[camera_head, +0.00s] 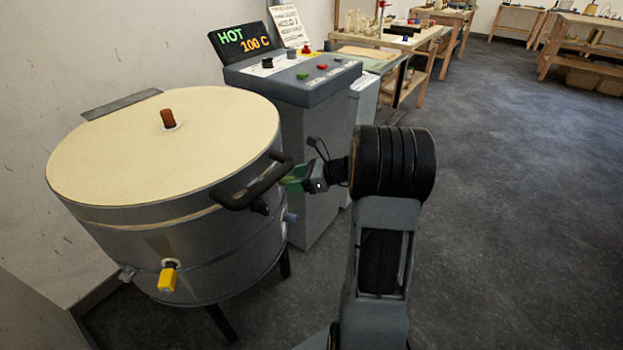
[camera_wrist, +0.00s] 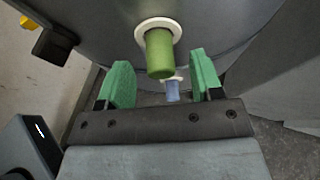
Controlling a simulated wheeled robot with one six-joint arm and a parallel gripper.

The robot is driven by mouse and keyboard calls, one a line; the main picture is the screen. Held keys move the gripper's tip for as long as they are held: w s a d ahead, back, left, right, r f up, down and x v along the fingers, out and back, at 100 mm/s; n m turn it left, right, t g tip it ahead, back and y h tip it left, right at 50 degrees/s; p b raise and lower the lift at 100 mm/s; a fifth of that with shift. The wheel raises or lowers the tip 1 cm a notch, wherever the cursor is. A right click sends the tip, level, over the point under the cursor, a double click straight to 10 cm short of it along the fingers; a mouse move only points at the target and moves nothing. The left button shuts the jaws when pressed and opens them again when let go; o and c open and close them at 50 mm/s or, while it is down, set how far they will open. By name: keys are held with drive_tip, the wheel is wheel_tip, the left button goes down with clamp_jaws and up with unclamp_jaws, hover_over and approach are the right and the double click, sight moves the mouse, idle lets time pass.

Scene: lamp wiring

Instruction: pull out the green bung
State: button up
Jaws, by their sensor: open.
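The green bung (camera_wrist: 159,54) sits in a white collar on the side of a grey metal drum, as the wrist view shows. In the head view the bung cannot be made out behind the handle and my gripper. My gripper (camera_wrist: 159,84) is open, with its two green fingers on either side of the bung's outer end, apart from it as far as I can see. In the head view my gripper (camera_head: 297,180) is beside the drum (camera_head: 190,240), close to the black lid handle.
The drum has a cream lid with a red-brown plug (camera_head: 168,118), a black handle (camera_head: 252,187), a yellow tap (camera_head: 168,277) and a blue bung (camera_head: 290,217), low near my fingers. A control console (camera_head: 293,75) reading "HOT 100 C" stands behind. Floor at right is clear.

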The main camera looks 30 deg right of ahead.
drive_tip(key=shift+x, duration=1.1)
drive_tip(key=shift+c, duration=0.3)
drive_tip(key=c, duration=1)
drive_tip(key=shift+c, duration=0.2)
drive_tip(key=shift+s+d, duration=0.5)
drive_tip(key=shift+d, duration=0.05)
drive_tip(key=s+d+p, duration=0.2)
drive_tip(key=s+d, duration=0.4)
drive_tip(key=d, duration=0.1)
drive_tip(key=shift+s+p, duration=0.25)
drive_tip(key=shift+p, duration=0.05)
idle(0.6)
